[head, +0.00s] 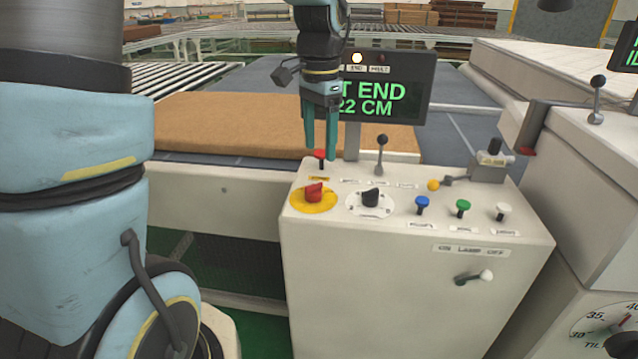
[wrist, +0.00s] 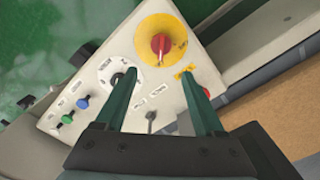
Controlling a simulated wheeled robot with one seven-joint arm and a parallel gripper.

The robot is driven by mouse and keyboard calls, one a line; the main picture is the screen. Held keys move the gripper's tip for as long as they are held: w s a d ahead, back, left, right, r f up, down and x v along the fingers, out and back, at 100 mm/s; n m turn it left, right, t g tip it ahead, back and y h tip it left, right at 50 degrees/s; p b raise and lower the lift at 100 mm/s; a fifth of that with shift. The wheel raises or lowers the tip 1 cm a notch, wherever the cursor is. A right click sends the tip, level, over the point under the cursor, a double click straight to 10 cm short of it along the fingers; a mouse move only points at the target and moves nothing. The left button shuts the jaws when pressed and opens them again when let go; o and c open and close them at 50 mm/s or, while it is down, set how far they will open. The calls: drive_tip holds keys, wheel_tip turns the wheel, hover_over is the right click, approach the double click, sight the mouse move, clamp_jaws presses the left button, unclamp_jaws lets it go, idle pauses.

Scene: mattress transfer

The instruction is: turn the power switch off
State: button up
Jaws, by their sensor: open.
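A red rotary knob (head: 314,192) sits on a round yellow plate (head: 314,206) at the left of the white control panel's top. It looks like the power switch, but I cannot read its label. In the wrist view the red knob (wrist: 161,44) shows on its yellow plate (wrist: 163,24), past the fingertips. My gripper (head: 320,150) points down with its fingers apart, above the panel's far left corner and behind the knob. It also shows open and empty in the wrist view (wrist: 158,72). Nothing hides the knob.
A black knob (head: 371,197) on a white dial is right of the red knob. A red part (head: 320,155) shows by my fingertips. A lever (head: 382,155), the display (head: 390,101) and blue, green and white buttons stand nearby. A brown mattress (head: 220,120) lies behind.

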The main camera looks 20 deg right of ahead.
sight(319, 182)
wheel_tip(319, 182, down, 10)
drive_tip(key=shift+a+r+p, duration=0.1)
drive_tip(key=shift+r+p, duration=0.05)
drive_tip(key=shift+p, duration=0.55)
clamp_jaws()
